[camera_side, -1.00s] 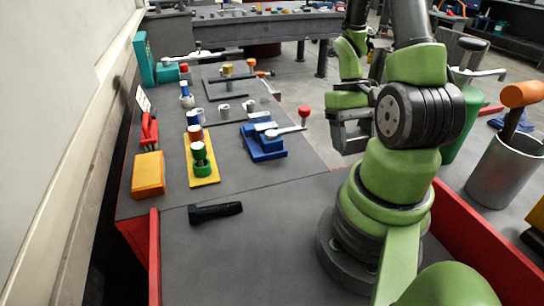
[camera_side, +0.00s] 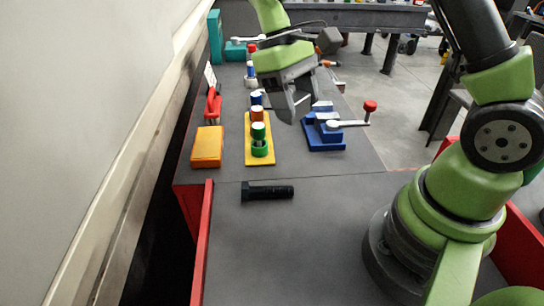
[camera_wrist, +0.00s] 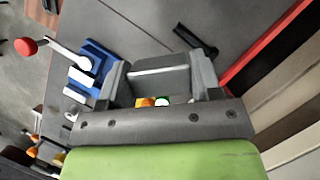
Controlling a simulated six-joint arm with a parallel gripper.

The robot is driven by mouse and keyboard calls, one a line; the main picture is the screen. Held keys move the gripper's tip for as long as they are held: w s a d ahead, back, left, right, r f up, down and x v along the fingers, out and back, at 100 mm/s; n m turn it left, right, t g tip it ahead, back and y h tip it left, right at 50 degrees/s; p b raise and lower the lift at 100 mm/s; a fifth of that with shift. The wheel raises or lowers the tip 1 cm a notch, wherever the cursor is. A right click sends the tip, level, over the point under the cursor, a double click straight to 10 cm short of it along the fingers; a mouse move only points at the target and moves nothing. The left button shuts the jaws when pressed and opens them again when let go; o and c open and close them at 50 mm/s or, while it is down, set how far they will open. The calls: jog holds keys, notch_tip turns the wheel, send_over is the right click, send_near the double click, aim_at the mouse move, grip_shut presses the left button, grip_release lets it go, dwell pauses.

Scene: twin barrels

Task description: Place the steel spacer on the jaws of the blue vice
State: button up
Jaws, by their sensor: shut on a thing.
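My gripper (camera_side: 291,103) hangs above the bench, just left of the blue vice and behind the yellow rack in the side view. In the wrist view its two fingers stand apart with a grey metal block (camera_wrist: 160,82) between them, which I take for the steel spacer. The gripper is shut on it. The blue vice (camera_side: 325,138) stands on the bench near its right edge, with a lever ending in a red knob (camera_side: 370,106). It also shows in the wrist view (camera_wrist: 92,62), left of my gripper. The gripper and block are apart from the vice.
A yellow rack (camera_side: 261,155) holds blue, orange and green cylinders left of the vice. An orange block (camera_side: 207,147) and a red-handled tool (camera_side: 213,103) lie further left. A black bolt-like piece (camera_side: 267,192) lies in front. Bench around it is clear.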

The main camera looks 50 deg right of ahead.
jog(key=shift+a, duration=0.4)
jog(key=s+a+f+m+t+y, duration=0.1)
jog(key=s+a+f+m+y, duration=0.25)
jog(key=s+f+m, duration=0.45)
send_near(313, 224)
jog(key=shift+m, duration=0.4)
jog(key=shift+x, duration=2.95)
jog(key=shift+f, duration=0.1)
jog(key=o, duration=1.2)
jog(key=shift+o, duration=0.2)
